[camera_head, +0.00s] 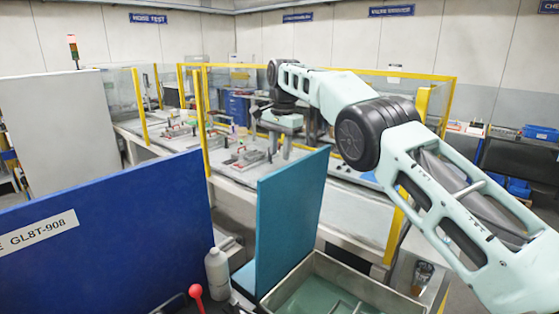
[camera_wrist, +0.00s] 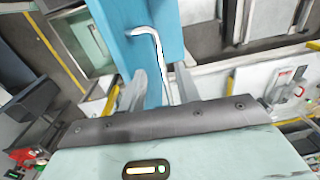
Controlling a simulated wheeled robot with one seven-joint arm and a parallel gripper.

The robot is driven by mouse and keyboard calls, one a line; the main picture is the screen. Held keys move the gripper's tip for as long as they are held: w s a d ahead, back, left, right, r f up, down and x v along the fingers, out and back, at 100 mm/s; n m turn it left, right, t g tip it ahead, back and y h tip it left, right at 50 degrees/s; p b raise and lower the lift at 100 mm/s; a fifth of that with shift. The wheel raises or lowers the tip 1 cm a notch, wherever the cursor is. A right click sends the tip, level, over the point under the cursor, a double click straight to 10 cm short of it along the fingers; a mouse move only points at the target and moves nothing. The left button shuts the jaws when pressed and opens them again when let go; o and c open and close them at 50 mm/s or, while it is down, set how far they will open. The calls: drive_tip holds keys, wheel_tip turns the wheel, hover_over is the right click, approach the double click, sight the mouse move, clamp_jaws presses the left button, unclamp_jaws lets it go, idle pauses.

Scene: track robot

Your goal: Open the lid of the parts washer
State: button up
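The parts washer lid is a teal-blue panel (camera_head: 291,215), standing steeply raised beside the open grey basin (camera_head: 373,292). The greenish inside of the basin shows in the head view. In the wrist view the blue lid (camera_wrist: 110,22) runs down from the top, with a bent pale metal handle (camera_wrist: 157,50) on it.
A large blue panel (camera_head: 110,235) stands at the left front. A white bottle (camera_head: 218,273) and a red-knobbed lever (camera_head: 196,292) are near the lid's left side. A yellow-framed, glass-screened workbench (camera_head: 215,135) stands behind. A glass jar (camera_head: 422,277) is right of the basin.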

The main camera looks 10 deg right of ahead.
drive_tip(key=shift+r, duration=0.35)
